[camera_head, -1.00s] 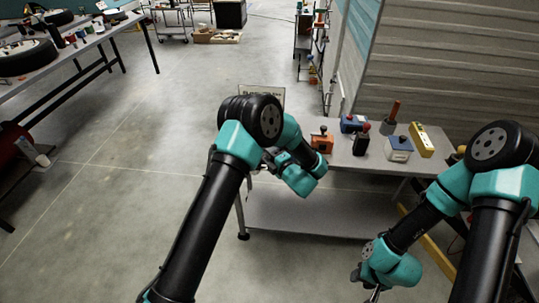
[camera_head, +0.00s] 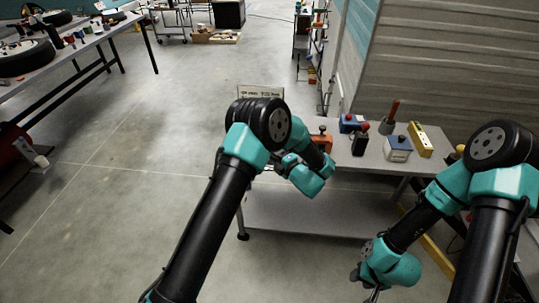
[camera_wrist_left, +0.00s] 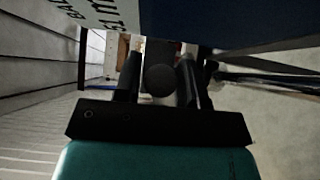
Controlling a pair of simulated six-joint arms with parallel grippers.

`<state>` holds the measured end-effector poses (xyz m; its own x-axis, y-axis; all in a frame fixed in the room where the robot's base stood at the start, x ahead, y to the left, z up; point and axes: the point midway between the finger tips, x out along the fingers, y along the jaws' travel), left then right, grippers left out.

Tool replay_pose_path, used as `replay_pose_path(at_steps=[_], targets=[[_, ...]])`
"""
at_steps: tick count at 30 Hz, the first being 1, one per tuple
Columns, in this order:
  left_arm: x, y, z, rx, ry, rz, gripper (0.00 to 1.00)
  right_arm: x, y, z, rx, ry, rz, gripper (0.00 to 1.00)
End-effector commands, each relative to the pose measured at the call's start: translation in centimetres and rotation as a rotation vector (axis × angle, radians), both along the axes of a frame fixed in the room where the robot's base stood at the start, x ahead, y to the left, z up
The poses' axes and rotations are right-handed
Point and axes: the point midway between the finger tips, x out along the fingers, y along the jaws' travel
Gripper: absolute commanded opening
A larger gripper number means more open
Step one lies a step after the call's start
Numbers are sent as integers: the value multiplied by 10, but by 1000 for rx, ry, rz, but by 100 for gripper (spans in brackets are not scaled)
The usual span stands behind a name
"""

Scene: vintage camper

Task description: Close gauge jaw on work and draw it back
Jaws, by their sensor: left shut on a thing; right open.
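In the left wrist view, the two dark fingers of my left gripper (camera_wrist_left: 160,88) stand on either side of a dark round knob (camera_wrist_left: 159,78) and are shut on it. What the knob belongs to is too dark to tell. In the head view my left arm hides the left gripper at the table's near left part. An orange block (camera_head: 321,143) with a dark knob on top shows just behind my left wrist. I cannot tell which thing is the gauge. My right gripper (camera_head: 374,295) is open, low at the bottom edge, partly cut off and away from the table.
The grey table (camera_head: 370,160) also holds a blue box (camera_head: 351,123), a black bottle-like item (camera_head: 360,141), a blue-and-white box (camera_head: 398,148), a red-handled tool (camera_head: 392,113) and a yellow block (camera_head: 420,139). A sign (camera_head: 262,94) stands at the table's left back. Open floor lies left.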

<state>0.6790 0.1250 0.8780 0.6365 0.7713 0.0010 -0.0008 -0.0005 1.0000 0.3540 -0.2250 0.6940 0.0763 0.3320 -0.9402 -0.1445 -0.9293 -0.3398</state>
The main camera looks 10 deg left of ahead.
Motion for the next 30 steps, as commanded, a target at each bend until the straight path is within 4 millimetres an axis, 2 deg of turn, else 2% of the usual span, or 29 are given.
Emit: replay_pose_path(at_steps=[8, 9, 15, 23, 30], targets=[[0, -6, -1, -2, 3, -5, 0, 0, 0, 0, 0, 0, 0, 43], [0, -6, -1, -2, 3, -6, 39, 0, 0, 0, 0, 0, 0, 43], [0, -5, -1, -1, 2, -4, 57, 0, 0, 0, 0, 0, 0, 43], [0, -5, -1, 0, 1, -2, 57, 0, 0, 0, 0, 0, 0, 43], [-12, -19, -1, -1, 2, -4, 57, 0, 0, 0, 0, 0, 0, 43]])
